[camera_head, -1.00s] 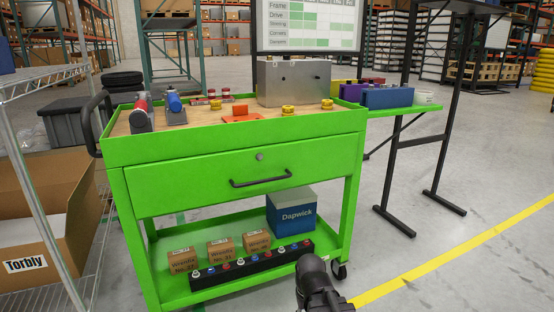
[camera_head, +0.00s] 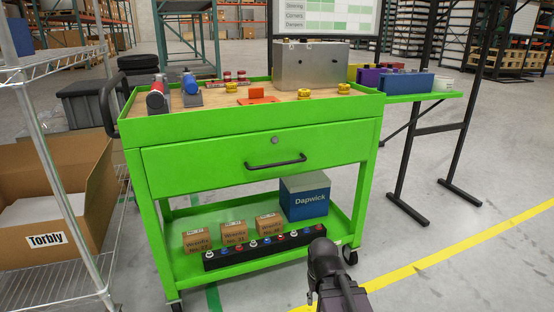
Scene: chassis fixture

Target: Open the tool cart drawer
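The green tool cart (camera_head: 160,226) stands in front of me. Its wide green drawer (camera_head: 215,165) sits flush in the front, under the top tray, and looks shut. A black bar handle (camera_head: 275,164) runs across the middle of the drawer front, with a round lock (camera_head: 275,140) above it. Part of my arm shows at the bottom, right of centre, in front of the cart's lower right side and below the handle. It is apart from the handle. My gripper's fingers cannot be made out.
The cart's top holds a metal box (camera_head: 312,68), an orange part and several yellow pieces. The lower shelf holds small cartons, a blue Dapwick box (camera_head: 306,200) and a black strip. A wire rack (camera_head: 75,180) stands close at left.

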